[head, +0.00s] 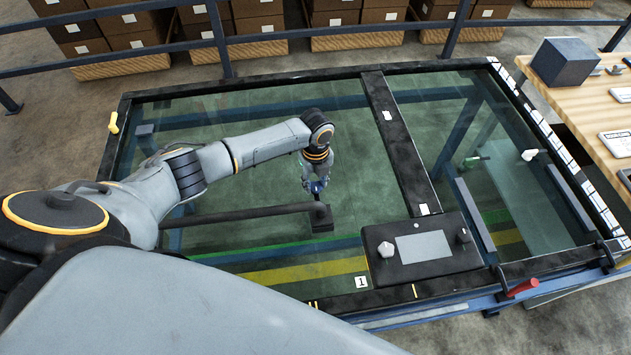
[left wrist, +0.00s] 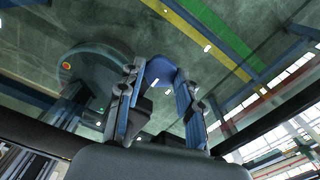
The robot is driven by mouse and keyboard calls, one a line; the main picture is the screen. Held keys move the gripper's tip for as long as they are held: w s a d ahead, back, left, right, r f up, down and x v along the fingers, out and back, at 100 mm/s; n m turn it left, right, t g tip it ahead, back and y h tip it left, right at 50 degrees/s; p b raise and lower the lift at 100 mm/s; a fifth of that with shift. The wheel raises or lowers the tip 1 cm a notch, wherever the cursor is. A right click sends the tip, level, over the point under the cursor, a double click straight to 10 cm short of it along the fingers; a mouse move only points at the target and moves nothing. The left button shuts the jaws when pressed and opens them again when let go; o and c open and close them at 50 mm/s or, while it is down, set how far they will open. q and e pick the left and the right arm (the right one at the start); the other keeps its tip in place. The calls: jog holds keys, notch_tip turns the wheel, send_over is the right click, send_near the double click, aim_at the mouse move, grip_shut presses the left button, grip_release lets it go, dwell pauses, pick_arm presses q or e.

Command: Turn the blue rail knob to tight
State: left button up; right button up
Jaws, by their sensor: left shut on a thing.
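My left gripper (head: 313,180) points down over the glass-topped table, near the right end of a black rail (head: 245,213). It is shut on the blue rail knob (head: 318,187), which shows as a small blue patch at the fingertips. In the left wrist view the blue knob (left wrist: 161,71) sits between the two fingers of the left gripper (left wrist: 160,80). The fingers hide part of the knob, and I cannot read its turn position. My right gripper is in neither view.
A black panel (head: 379,268) with a grey screen and knobs lies right of the rail. A black crossbar (head: 400,145) spans the glass. A red handle (head: 522,287) is at the front right edge. A wooden table (head: 590,105) with a grey-blue box (head: 563,62) stands at right.

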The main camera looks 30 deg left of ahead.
aim_at(316, 186)
pick_arm(q)
jog(key=o, duration=1.2)
jog(key=shift+c, duration=0.2)
notch_tip(316, 186, up, 12)
jog(key=shift+d, duration=0.1)
